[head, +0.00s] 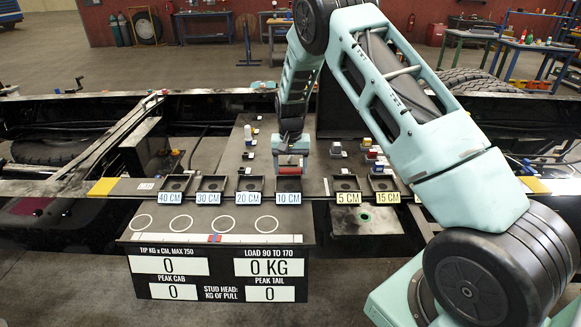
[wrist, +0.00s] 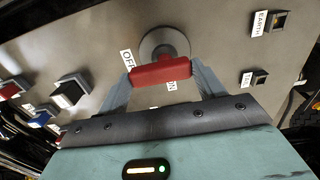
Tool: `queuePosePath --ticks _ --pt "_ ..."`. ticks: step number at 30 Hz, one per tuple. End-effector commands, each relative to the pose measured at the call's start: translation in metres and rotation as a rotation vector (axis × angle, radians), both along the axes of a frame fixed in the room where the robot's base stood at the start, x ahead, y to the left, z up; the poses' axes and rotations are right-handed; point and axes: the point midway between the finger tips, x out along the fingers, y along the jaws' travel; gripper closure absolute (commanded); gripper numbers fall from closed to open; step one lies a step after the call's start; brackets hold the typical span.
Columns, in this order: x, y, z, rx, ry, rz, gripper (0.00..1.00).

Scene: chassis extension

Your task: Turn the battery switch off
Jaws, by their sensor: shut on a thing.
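The battery switch shows in the wrist view as a red bar handle (wrist: 162,72) on a round grey base (wrist: 165,43). An OFF label (wrist: 128,60) is by the handle's left end, and an ON label (wrist: 172,87) is partly hidden below the handle. My gripper (wrist: 161,75) has one finger at each end of the handle and is shut on it. In the head view my gripper (head: 291,163) reaches down to the dark panel behind the 10 CM tray, with red at its lower end. The handle's setting is hard to tell there.
In the wrist view, small switches labelled EARTH (wrist: 280,20) and another (wrist: 261,78) sit at right. A black-and-white switch (wrist: 70,93) and a red one (wrist: 8,90) are at left. In the head view, labelled trays (head: 248,186) line the front, above a load display board (head: 215,272).

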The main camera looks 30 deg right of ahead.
Motion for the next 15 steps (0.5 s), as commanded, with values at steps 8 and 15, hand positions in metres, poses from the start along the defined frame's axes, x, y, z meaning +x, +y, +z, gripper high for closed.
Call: queuePosePath --ticks 8,15 --pt "0.0006 -0.0003 0.0011 0.000 -0.002 -0.011 0.55" --pt "0.0005 -0.0003 0.0010 0.000 -0.002 -0.011 0.12"
